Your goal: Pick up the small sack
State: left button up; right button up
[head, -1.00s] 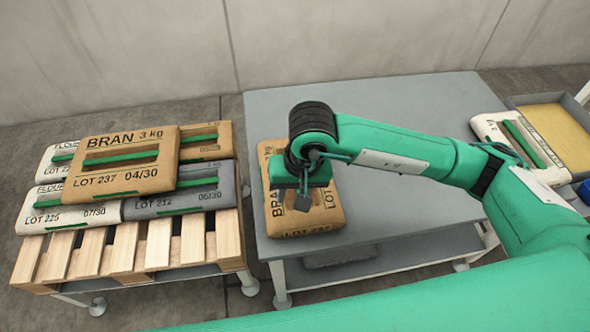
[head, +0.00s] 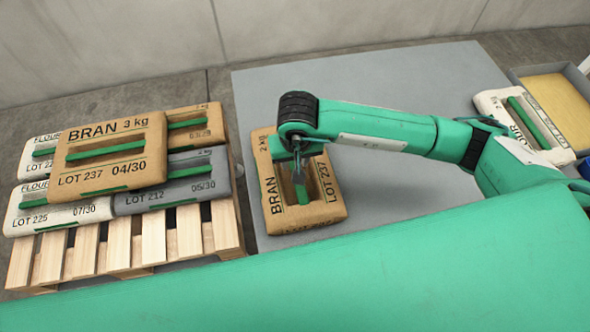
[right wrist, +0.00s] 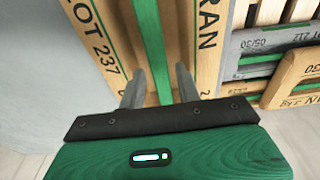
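A brown BRAN sack (head: 325,211) lies on the grey table, with a green strip as handle along its middle slot. It also shows in the right wrist view (right wrist: 101,22). My right gripper (head: 301,186) is over this sack, pointing down at the handle. In the right wrist view the gripper (right wrist: 160,86) is open, its two fingers apart with the green handle (right wrist: 150,40) running between them. I cannot tell how deep the fingers reach or whether they touch the sack. My left gripper is not in view.
At left, a wooden pallet (head: 120,246) bears several FLOUR and BRAN sacks, with one BRAN sack (head: 75,170) on top. The table's middle is clear.

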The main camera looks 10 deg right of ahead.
jog(key=shift+f, duration=0.5)
jog(key=shift+w+d+f+p, duration=0.1)
jog(key=shift+w+f+p, duration=0.15)
jog(key=shift+f, duration=0.25)
jog(key=shift+w+d+f+p, duration=0.1)
jog(key=shift+f+p, duration=0.2)
jog(key=shift+f, duration=0.15)
jog(key=shift+w+f, duration=0.2)
jog(key=shift+f, duration=1.2)
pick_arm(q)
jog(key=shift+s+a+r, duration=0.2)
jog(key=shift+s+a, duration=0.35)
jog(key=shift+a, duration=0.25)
pick_arm(e)
jog(key=shift+c, duration=0.4)
grip_shut()
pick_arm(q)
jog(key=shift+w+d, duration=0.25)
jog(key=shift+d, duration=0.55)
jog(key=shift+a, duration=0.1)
